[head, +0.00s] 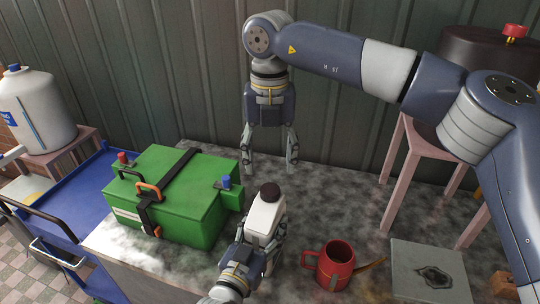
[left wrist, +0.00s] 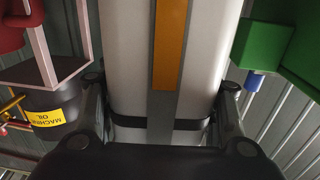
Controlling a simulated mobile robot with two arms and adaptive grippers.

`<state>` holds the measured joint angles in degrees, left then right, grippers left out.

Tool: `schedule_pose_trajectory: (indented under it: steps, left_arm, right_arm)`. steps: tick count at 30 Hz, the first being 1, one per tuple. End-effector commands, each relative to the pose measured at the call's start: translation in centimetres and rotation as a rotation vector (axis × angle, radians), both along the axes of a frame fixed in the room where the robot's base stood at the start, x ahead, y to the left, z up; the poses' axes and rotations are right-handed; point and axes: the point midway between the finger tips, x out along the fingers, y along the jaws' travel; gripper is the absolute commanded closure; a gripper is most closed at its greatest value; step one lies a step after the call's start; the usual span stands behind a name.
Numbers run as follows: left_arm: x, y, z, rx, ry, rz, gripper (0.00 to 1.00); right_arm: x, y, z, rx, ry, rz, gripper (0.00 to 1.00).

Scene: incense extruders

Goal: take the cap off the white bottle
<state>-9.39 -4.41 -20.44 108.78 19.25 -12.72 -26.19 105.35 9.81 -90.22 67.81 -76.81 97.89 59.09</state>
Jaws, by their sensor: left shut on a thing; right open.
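The white bottle (head: 266,216) is near the middle of the head view, with its dark brown cap (head: 269,192) on top. My left gripper (head: 260,238) is shut on the bottle's body, below the cap. In the left wrist view the bottle (left wrist: 125,55) fills the middle, with a grey strip and an orange band, between the two fingers; its cap is out of that view. I cannot tell whether the bottle's base touches the table. My right gripper (head: 270,161) is open and empty, pointing down, above and behind the cap in the picture.
A green box (head: 175,190) with a black strap and red and blue terminals stands left of the bottle. A red can (head: 335,265) with a spout and a grey plate (head: 430,268) are to the right. A pink stool (head: 388,165) stands behind. The table (head: 335,200) between is clear.

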Motion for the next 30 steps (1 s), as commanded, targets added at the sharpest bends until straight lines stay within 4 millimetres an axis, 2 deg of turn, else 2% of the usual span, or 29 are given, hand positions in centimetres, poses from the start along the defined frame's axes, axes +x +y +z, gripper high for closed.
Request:
schedule_pose_trajectory:
  steps: [21, 30]
  left_arm:
    - [0.02, 0.02, 0.04, 0.0, -0.001, 0.001, 1.0]
    - [0.02, 0.01, 0.04, 0.0, -0.001, 0.0, 1.0]
  right_arm:
    - [0.03, 0.0, 0.0, 0.0, 0.0, -1.164, 0.43]
    - [0.03, -0.01, 0.0, -0.001, 0.001, -1.452, 0.43]
